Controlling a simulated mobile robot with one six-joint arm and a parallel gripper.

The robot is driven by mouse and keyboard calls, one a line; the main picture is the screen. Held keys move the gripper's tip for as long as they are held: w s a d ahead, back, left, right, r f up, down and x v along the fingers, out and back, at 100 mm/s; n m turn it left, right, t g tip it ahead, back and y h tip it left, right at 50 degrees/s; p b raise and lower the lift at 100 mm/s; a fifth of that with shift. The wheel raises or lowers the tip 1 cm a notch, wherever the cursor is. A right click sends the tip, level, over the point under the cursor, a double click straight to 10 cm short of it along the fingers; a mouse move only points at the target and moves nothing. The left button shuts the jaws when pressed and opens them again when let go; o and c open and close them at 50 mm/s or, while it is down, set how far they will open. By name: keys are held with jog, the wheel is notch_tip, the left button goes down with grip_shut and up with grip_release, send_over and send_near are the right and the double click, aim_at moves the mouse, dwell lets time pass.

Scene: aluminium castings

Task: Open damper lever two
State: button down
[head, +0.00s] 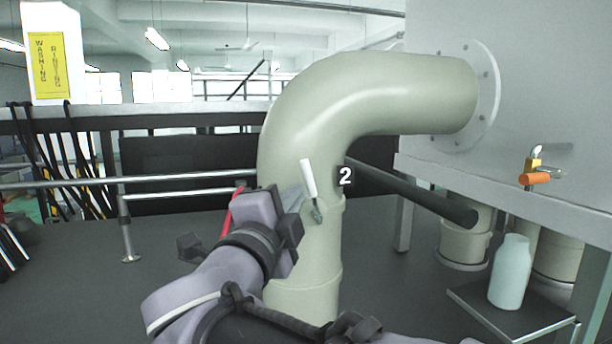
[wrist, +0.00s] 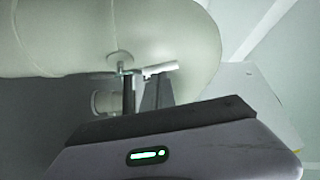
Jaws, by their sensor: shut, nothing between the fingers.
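Damper lever two has a white handle (head: 309,178) on a small grey pivot on the front of the big pale green duct (head: 365,95). A black plate with a white "2" (head: 345,176) is just right of it. The handle points up from the pivot, leaning slightly left. In the wrist view the white handle (wrist: 160,69) reaches right from its pivot, just past my fingertips. My gripper (head: 298,198) is shut and empty, immediately left of the lever in the head view. Its fingers also show in the wrist view (wrist: 144,92). I cannot tell whether they touch the handle.
A dark bar (head: 420,195) juts out right of the duct. A pale bottle (head: 510,272) stands on a dark plate at the lower right, below an orange-handled valve (head: 535,178). Metal rails (head: 150,182) run along the left. The grey floor at left is mostly clear.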

aim_at(311, 179)
jog(key=p+x, duration=0.1)
jog(key=x, duration=0.3)
jog(key=shift+w, duration=0.2)
jog(key=shift+d, duration=0.1)
jog(key=shift+d+r+m, duration=0.2)
jog(key=shift+d+m, duration=0.15)
jog(key=shift+m, duration=0.25)
jog(key=shift+w+d+r+m+g, duration=0.15)
jog(key=shift+d+m+g, duration=0.25)
jog(key=shift+m+g, duration=0.05)
jog(key=shift+w+d+r+m+g, duration=0.15)
jog(key=shift+d+m+g, duration=0.2)
jog(key=shift+m+g, duration=0.1)
